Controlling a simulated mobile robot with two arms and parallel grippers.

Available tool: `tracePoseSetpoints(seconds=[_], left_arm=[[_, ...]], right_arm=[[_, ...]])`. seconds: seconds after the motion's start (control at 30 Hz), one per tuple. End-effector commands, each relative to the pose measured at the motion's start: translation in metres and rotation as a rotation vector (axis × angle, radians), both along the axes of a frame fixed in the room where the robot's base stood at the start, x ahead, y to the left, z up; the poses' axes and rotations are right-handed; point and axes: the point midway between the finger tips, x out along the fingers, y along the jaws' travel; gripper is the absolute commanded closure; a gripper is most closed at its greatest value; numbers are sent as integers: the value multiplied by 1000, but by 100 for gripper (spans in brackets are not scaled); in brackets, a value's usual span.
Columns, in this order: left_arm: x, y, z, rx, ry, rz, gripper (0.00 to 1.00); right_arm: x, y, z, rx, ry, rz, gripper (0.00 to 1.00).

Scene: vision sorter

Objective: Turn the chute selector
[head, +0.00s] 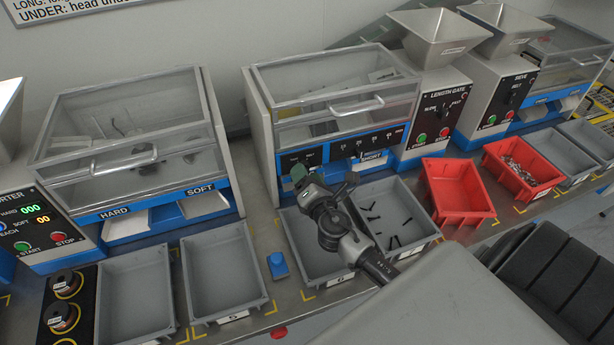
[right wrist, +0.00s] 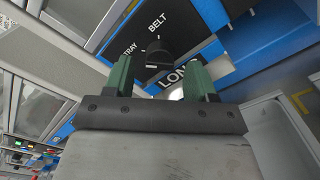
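The chute selector is a black round knob (right wrist: 159,54) with a white mark, on a black panel lettered TRAY and BELT in the right wrist view. In the head view that small black panel (head: 301,159) is on the middle machine, above the LONG chute; the knob is too small to make out there. My right gripper (right wrist: 159,77) has two green fingers set apart, with nothing between them. The knob appears just beyond the fingertips, between them; I see no contact. In the head view the right gripper (head: 298,177) is right in front of the panel. My left gripper is not in view.
A grey bin (head: 309,276) is below my right arm; another grey bin (head: 431,229) holds dark screws. Red bins (head: 462,216) stand to the right. A blue block (head: 278,265) lies on the bench. The machine's clear lid (head: 340,85) has a handle above the panel.

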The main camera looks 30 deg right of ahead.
Motion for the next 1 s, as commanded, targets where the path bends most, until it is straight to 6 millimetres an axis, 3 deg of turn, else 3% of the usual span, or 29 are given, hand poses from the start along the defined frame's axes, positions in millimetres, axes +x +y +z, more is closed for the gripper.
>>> tracePoseSetpoints(seconds=[0.37,0.8,1.0], left_arm=[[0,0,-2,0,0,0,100],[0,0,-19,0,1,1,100],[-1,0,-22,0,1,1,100]], right_arm=[[-9,2,-1,2,0,1,44],[-89,21,-3,1,1,0,44],[-104,25,-1,1,0,0,44]])
